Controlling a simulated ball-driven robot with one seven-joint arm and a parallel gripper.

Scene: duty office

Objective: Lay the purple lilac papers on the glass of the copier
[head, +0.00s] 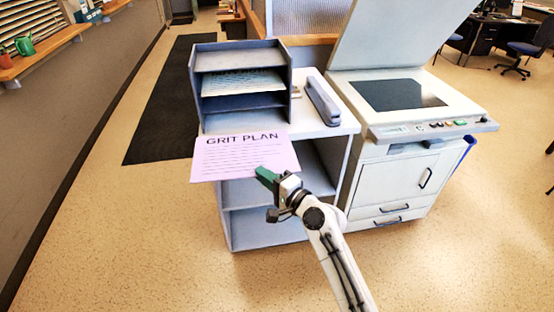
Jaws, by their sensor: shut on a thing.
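The purple lilac papers (240,155), headed "GRIT PLAN", are held out flat in front of the small shelf unit. My gripper (266,176), with green fingertips, is shut on their near edge. The sheet lies in front of the lower part of the letter tray and part of the shelf top. The copier (396,185) stands to the right of my gripper. Its lid (400,35) is raised, and its dark glass (398,94) is bare.
A grey letter tray (292,85) with papers in it and a grey stapler (322,100) stand on the shelf unit (268,228). A green watering can (25,45) sits on the left wall ledge. The floor in front is clear.

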